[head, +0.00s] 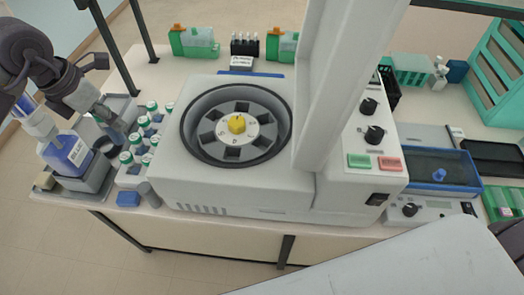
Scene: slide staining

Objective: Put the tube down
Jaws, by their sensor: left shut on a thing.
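My left gripper (104,112) reaches in from the left, shut, just left of the tube rack. The tube it holds is hardly distinguishable from the gripper in this view. The grey-blue tube rack (132,182) holds several tubes (153,107) with green and white caps, standing upright. To its right stands a centrifuge (240,190) with its lid raised. Its open bowl shows a rotor (238,133) with dark slots and a yellow knob.
A blue labelled bottle (66,150) stands beside a grey holder at the left table end. Green boxes (195,42) and a small black rack (244,44) stand behind. A balance-like device and blue tray (430,168) are at right. The raised lid (345,60) blocks part of the view.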

